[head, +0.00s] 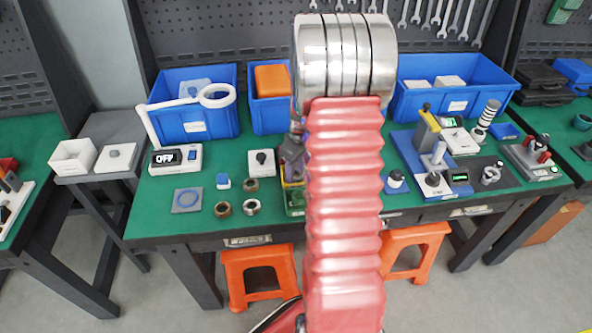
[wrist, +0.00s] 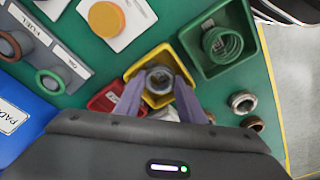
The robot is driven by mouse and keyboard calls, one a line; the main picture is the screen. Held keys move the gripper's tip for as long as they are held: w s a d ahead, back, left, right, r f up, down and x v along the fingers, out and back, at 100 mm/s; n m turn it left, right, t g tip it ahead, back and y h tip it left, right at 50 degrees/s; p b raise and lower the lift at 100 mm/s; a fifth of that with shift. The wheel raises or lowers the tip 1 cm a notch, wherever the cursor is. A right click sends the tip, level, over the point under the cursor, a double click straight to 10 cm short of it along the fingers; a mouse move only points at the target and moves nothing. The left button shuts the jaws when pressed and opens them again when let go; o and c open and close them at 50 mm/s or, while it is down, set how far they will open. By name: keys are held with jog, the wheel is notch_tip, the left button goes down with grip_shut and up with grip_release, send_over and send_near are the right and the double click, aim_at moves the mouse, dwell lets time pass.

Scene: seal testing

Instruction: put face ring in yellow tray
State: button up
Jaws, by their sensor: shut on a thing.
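In the wrist view my gripper (wrist: 158,84) is shut on a grey metal face ring (wrist: 160,76), with one finger on each side of it. The ring is over the yellow tray (wrist: 148,55), within its outline; I cannot tell whether it touches the tray floor. The fingers cover part of the tray's near side. In the head view my red arm hides most of the yellow tray, and the ring cannot be made out there.
A green tray (wrist: 246,68) with a green coil spring (wrist: 222,43) stands right of the yellow tray, and a red tray (wrist: 101,100) left of it. Two loose rings (wrist: 243,102) (wrist: 253,123) lie near the table edge. Blue bins (head: 205,128) line the back.

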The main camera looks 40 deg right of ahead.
jog(key=shift+f, duration=0.1)
jog(key=o, duration=0.9)
jog(key=shift+c, duration=0.2)
notch_tip(320, 180, up, 12)
jog(key=s, duration=0.1)
jog(key=shift+s+d, duration=0.15)
jog(key=shift+s, duration=0.05)
